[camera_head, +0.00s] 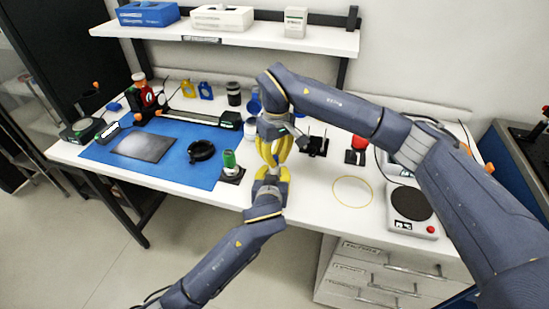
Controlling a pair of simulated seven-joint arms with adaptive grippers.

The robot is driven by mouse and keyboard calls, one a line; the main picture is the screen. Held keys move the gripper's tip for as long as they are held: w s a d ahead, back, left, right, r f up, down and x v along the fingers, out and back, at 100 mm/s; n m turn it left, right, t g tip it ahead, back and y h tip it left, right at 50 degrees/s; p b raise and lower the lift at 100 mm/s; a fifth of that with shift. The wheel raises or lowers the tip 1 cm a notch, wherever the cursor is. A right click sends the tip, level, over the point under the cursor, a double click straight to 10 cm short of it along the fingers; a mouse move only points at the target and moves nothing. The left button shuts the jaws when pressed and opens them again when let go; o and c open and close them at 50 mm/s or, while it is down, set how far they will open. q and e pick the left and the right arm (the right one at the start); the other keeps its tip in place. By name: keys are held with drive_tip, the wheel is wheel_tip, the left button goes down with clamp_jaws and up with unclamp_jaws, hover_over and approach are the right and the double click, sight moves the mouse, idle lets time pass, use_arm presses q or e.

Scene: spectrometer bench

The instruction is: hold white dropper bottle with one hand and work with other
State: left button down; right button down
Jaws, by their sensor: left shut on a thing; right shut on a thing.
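My two grippers meet above the white bench, near the middle of the view. My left gripper (271,173) reaches up from below with its yellow fingers shut. My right gripper (272,160) points down from above, its yellow fingers shut directly over the left one. The fingers hide nearly all of what is held between them. The white dropper bottle does not show clearly; its place fits the spot where the fingers meet. I cannot tell which part each gripper grasps.
A green-topped vial (229,160) stands just left of the grippers. A blue mat (190,172) with a black ring (201,151) lies further left. A yellow ring outline (352,191) marks clear bench to the right, before a hotplate (411,208). A shelf (250,37) runs behind.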

drive_tip(key=shift+m, duration=0.8)
drive_tip(key=c, duration=1.5)
unclamp_jaws()
drive_tip(key=shift+d, duration=0.1)
drive_tip(key=shift+c, duration=0.2)
drive_tip(key=shift+r, duration=2.25)
